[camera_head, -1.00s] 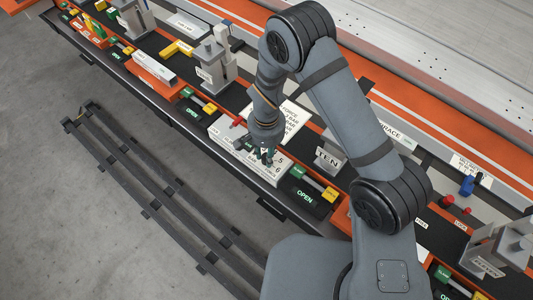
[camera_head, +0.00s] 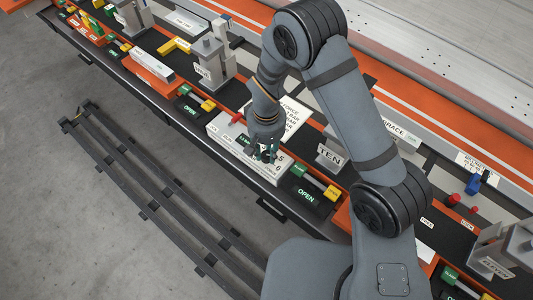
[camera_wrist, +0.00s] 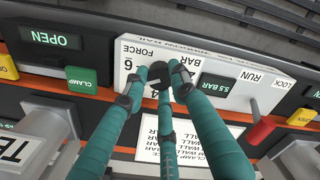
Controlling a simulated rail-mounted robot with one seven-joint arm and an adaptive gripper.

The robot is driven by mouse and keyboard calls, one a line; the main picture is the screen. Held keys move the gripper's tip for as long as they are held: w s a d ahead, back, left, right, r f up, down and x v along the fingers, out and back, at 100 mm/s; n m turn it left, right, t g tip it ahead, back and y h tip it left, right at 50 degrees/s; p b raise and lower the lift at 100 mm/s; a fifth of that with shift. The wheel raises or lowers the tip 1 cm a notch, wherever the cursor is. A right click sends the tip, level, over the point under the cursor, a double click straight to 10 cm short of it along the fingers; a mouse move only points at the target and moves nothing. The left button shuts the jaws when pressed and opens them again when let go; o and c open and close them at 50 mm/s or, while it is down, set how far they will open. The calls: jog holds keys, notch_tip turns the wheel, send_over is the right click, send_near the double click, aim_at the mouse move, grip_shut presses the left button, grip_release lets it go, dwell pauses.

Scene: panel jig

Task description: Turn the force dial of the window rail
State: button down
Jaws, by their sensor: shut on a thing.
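The window rail panel (camera_head: 228,137) is a long white box at the bench's front edge. In the wrist view its face (camera_wrist: 137,48) reads FORCE and BAR, with a 6 near the dial. The dark force dial (camera_wrist: 161,73) is mostly hidden by my fingertips. My gripper (camera_wrist: 163,82) has teal fingers with black tips, shut on the dial. In the head view my gripper (camera_head: 264,154) reaches down onto the panel's right half. A dark display (camera_wrist: 216,88) beside the dial reads 5.5 BAR. A red lever (camera_wrist: 261,130) stands by RUN and LOCK.
A green clamp block (camera_wrist: 82,80) and an OPEN sign (camera_wrist: 48,38) lie beside the panel. A grey TEN fixture (camera_head: 330,154) stands to its right. A white text card (camera_head: 291,121) lies behind it. The floor in front holds dark rails (camera_head: 150,190).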

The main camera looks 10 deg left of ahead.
aim_at(267, 155)
jog(key=shift+n+b, duration=0.6)
jog(key=shift+n, duration=1)
jog(key=c, duration=1.4)
grip_release()
notch_tip(267, 155, up, 12)
